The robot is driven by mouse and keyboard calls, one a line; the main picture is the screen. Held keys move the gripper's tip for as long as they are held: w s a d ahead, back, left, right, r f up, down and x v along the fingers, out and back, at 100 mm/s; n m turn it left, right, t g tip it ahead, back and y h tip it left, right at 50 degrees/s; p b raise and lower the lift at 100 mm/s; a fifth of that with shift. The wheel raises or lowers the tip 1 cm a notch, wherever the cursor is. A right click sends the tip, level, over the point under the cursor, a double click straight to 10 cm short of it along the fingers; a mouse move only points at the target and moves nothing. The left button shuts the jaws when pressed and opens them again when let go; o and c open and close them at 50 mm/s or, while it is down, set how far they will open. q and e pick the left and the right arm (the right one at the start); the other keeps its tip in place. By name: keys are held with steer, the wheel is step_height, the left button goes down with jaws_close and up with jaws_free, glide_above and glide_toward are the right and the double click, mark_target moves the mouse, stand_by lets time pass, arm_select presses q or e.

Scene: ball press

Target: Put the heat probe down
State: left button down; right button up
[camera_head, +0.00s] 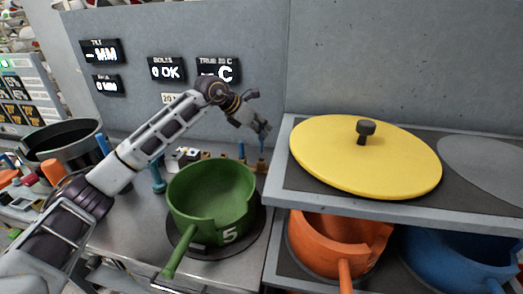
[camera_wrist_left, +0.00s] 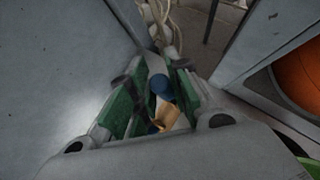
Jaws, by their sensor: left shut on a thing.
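My left gripper (camera_head: 263,131) reaches over the back of the bench, to the right of the green pot, pointing down. It is shut on the heat probe, a slim thing with a blue part (camera_wrist_left: 161,86) and a tan part, between the green finger pads (camera_wrist_left: 152,92) in the left wrist view. In the head view a thin blue piece (camera_head: 262,147) shows just below the fingertips, above a small brown block (camera_head: 262,165). I cannot tell whether it touches the block. My right gripper is not in view.
The green pot (camera_head: 212,190) marked 5 stands on a dark round plate in front. A yellow lid (camera_head: 365,155) lies on the shelf at right, above an orange pot (camera_head: 325,245) and a blue pot (camera_head: 450,265). A dark pot (camera_head: 62,140) stands at left. A grey wall rises behind.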

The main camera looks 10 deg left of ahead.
mark_target(262, 139)
arm_select(q)
steer(key=shift+f, duration=1.7)
steer(key=shift+f, duration=1.85)
steer(key=shift+f, duration=0.1)
steer(key=c, duration=1.3)
jaws_free()
steer(key=v, duration=1.2)
